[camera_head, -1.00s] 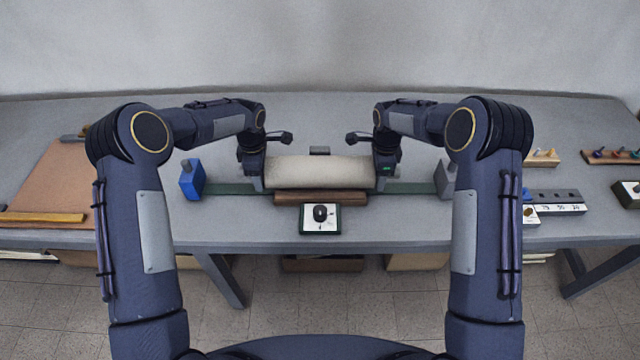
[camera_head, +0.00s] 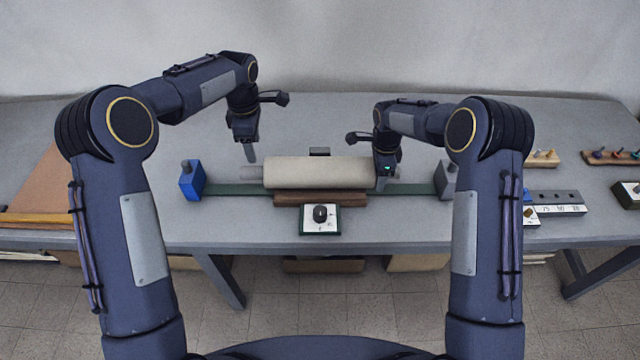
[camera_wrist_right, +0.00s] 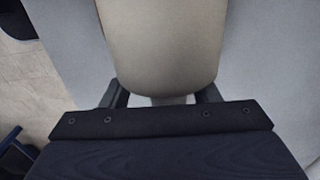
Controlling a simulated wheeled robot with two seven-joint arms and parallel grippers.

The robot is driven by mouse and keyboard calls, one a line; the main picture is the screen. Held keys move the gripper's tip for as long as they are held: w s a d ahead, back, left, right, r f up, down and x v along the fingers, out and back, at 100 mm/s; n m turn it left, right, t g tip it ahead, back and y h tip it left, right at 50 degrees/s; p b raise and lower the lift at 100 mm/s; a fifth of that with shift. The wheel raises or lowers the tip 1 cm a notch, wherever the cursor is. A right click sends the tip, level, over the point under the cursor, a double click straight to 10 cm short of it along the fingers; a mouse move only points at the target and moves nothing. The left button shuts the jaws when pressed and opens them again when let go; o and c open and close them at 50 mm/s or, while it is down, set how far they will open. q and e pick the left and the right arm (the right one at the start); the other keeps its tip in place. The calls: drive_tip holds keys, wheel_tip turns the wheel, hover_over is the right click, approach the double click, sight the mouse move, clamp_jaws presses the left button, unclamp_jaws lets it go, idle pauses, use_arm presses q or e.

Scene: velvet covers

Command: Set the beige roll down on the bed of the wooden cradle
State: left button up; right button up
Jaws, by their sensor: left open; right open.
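The beige roll (camera_head: 318,172) lies level, left to right, directly above the brown wooden cradle (camera_head: 320,198) and looks to rest on it; the contact is hidden. A grey end pin (camera_head: 250,172) sticks out at its left end. My left gripper (camera_head: 249,155) is open and empty, raised above the left pin and clear of the roll. My right gripper (camera_head: 384,181) is open, low at the roll's right end. In the right wrist view the roll (camera_wrist_right: 165,45) runs away from the gripper, with the fingers (camera_wrist_right: 163,97) apart on either side of its near end pin.
A green rail (camera_head: 225,189) runs under the cradle between a blue block (camera_head: 191,180) and a grey block (camera_head: 446,180). A dial box (camera_head: 320,219) stands in front. A brown board (camera_head: 45,195) lies at left. The table behind the roll is mostly clear.

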wheel_tip(320, 180, up, 12)
drive_tip(key=shift+f, duration=0.15)
idle(0.3)
